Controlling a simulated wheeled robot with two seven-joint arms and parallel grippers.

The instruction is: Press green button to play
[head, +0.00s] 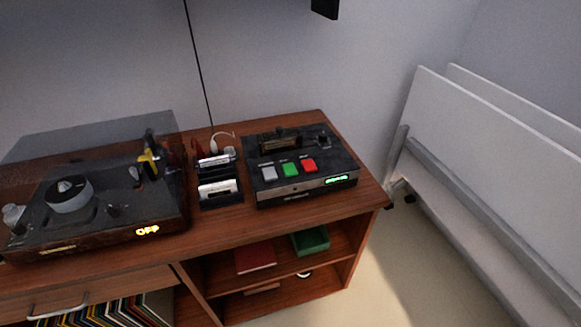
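A black player (303,180) sits on the right part of the wooden cabinet top. On its upper face are three buttons in a row: a white or grey one (269,173) at left, a green button (290,169) in the middle and a red button (309,165) at right. A small green lit display (337,180) shows on its front; its text is too small to read. Nothing covers the green button. Neither of my grippers is in the head view.
A turntable (95,222) with a lit "OFF" sign stands at left on the wooden cabinet (230,232). A black rack (217,190) of cassettes stands between turntable and player. White folded panels (490,170) stand at right. Cabinet shelves hold a red book (256,257) and green box (310,241).

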